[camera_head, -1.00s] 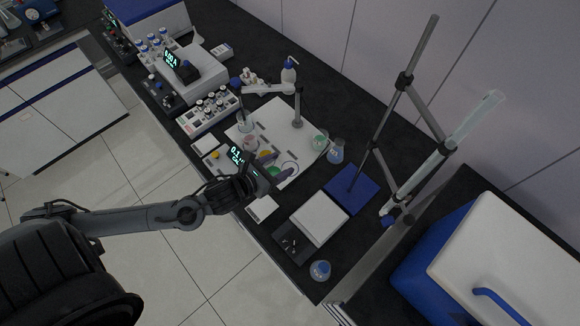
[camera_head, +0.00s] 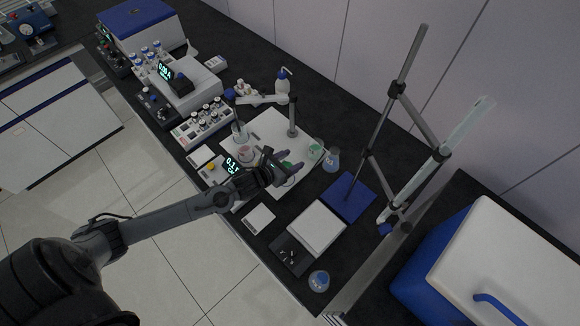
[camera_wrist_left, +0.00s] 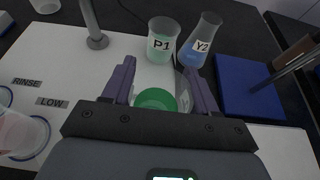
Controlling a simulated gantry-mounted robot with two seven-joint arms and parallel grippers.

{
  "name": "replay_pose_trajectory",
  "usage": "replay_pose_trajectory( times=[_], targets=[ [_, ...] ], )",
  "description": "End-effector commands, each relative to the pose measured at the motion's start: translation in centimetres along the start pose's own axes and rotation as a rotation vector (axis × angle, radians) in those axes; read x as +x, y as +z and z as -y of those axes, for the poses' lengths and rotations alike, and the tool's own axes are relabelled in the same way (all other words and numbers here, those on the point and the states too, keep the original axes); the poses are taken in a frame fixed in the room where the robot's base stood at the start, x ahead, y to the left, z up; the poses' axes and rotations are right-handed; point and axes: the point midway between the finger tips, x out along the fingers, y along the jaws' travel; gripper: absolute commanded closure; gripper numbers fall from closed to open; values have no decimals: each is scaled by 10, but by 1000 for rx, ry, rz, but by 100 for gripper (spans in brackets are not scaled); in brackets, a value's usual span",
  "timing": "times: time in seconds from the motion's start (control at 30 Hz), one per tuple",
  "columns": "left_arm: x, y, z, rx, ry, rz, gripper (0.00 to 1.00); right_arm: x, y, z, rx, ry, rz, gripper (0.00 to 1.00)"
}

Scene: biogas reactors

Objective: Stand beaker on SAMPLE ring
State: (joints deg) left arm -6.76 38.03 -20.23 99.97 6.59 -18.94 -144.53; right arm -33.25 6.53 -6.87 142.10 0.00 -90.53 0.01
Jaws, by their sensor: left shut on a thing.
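My left gripper (camera_head: 281,170) is over the right front part of the white mat (camera_head: 270,126). In the left wrist view its two purple fingers (camera_wrist_left: 158,92) are shut on a beaker with green contents (camera_wrist_left: 155,100). The palm hides the beaker's near side, and I cannot tell whether its base touches the mat. The wrist view shows the marks RINSE (camera_wrist_left: 27,83) and LOW (camera_wrist_left: 52,103) on the mat. No SAMPLE label can be read. My right gripper is not in view.
A beaker marked P1 (camera_wrist_left: 161,40) and a flask marked Y2 (camera_wrist_left: 201,42) stand just beyond the held beaker. A blue pad (camera_head: 349,197) and a tall clamp stand (camera_head: 398,88) are to the right.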

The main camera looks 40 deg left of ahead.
Motion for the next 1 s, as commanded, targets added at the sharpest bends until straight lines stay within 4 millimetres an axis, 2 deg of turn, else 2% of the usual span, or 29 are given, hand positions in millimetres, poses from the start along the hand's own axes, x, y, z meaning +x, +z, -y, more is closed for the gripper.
replay_pose_trajectory(
  times=[0.3, 0.73, 0.77, 0.8, 0.83, 1.0],
  targets=[
    [13, -33, 1, -2, 2, -2, 74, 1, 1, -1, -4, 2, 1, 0],
    [15, -38, 1, 0, 0, -1, 74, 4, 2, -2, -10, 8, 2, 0],
    [15, -39, 1, 0, 0, -2, 40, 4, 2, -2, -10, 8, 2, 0],
    [15, -38, 1, 0, 0, -2, 34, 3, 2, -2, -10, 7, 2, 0],
    [15, -38, 1, 0, 0, -2, 31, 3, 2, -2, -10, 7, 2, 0],
    [15, -38, 1, 0, 0, -2, 31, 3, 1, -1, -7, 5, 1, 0]
  ],
)
